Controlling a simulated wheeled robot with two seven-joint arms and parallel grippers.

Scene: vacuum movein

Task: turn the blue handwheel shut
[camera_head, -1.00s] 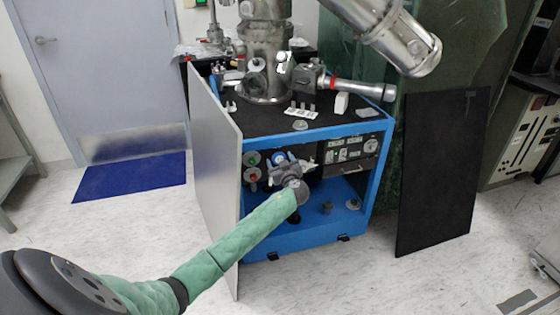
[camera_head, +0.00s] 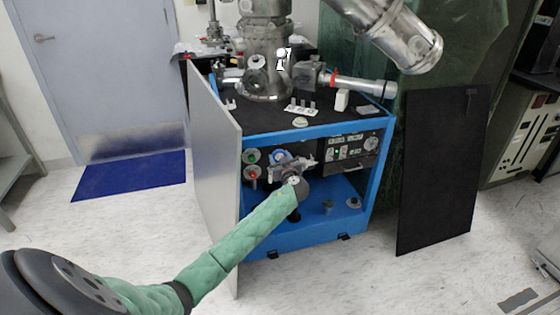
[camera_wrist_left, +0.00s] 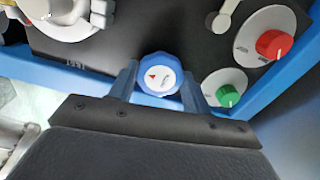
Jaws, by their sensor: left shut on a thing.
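The blue handwheel (camera_wrist_left: 160,71) shows in the left wrist view, with a white centre disc and a small red mark left of its middle. My left gripper (camera_wrist_left: 160,84) has one finger on each side of its rim and is shut on it. In the head view the handwheel (camera_head: 281,156) shows as a bit of blue on the front panel of the blue-framed cabinet (camera_head: 300,245). My left gripper (camera_head: 284,163) partly hides it there. My right gripper is not in view.
A green knob (camera_wrist_left: 228,96) and a red knob (camera_wrist_left: 274,44) sit right of the handwheel in the left wrist view. A grey side panel (camera_head: 214,170) stands open left of my arm. A black panel (camera_head: 440,170) stands at the right. Pale floor is clear in front.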

